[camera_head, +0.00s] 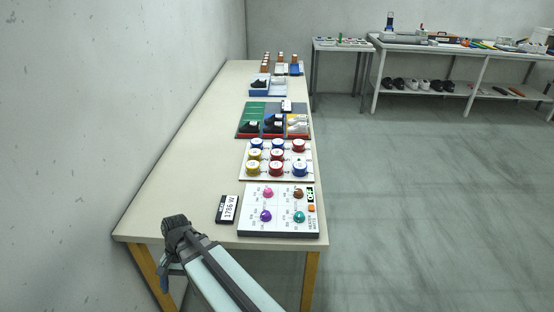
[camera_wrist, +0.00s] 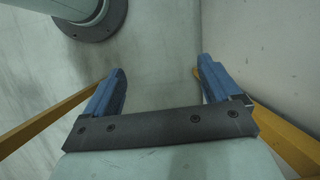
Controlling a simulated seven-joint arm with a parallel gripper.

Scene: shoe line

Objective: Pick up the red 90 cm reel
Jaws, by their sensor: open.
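Several reels with white tops stand in rows on a white board on the long table. Red ones are the back right reel (camera_head: 299,147), a middle reel (camera_head: 277,156) and a front middle reel (camera_head: 277,170). Their length labels are too small to read, so I cannot tell which is 90 cm. My gripper (camera_wrist: 160,72) is open and empty in the wrist view, its blue fingers wide apart above the floor. In the head view my arm is at the table's near left end, well apart from the reels.
The white reel board (camera_head: 308,176) lies behind a panel with coloured knobs (camera_head: 283,221). A dark display (camera_head: 228,209) sits left of that panel. A green and blue tray with shoes (camera_head: 252,110) is behind the reels. A wall runs along the left. The table's left strip is clear.

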